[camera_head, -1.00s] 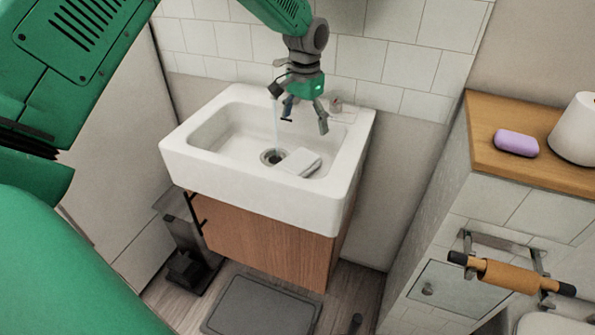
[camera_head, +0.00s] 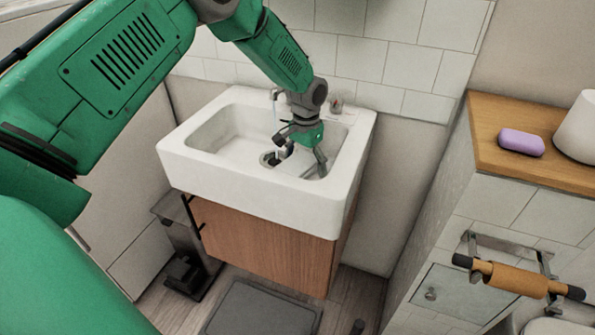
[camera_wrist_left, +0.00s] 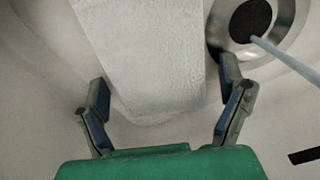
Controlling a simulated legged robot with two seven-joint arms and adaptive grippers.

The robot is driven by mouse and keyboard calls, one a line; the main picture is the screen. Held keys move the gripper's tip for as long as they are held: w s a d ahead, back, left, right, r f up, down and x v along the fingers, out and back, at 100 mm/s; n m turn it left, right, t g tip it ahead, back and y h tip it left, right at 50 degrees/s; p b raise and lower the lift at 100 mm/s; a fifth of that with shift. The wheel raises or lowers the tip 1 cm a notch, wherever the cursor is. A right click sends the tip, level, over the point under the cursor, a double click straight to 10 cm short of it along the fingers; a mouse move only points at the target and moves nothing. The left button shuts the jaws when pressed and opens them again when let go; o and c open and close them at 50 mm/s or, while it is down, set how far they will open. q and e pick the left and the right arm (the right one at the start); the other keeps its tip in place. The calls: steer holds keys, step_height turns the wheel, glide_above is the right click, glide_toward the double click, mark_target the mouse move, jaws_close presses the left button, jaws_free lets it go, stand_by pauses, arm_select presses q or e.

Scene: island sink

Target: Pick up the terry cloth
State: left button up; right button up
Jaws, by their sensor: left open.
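The terry cloth (camera_wrist_left: 140,55) is a folded white piece lying in the sink basin beside the drain, seen in the left wrist view. In the head view it is mostly hidden behind my left gripper (camera_head: 303,158). My left gripper is open and reaches down into the basin. In the left wrist view its two fingers (camera_wrist_left: 165,105) are spread to either side of the near end of the cloth, with gaps between them and it. My right gripper is not in view.
The white sink (camera_head: 250,185) has raised walls around the basin. The drain (camera_wrist_left: 250,18) lies right of the cloth in the wrist view, with a thin water stream over it. A wooden counter (camera_head: 560,172) with purple soap (camera_head: 521,142) stands at right.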

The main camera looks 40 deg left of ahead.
mark_target(305, 157)
arm_select(q)
steer(key=shift+r, duration=0.1)
steer(key=c, duration=1.3)
step_height(305, 157, up, 10)
steer(key=shift+p, duration=0.8)
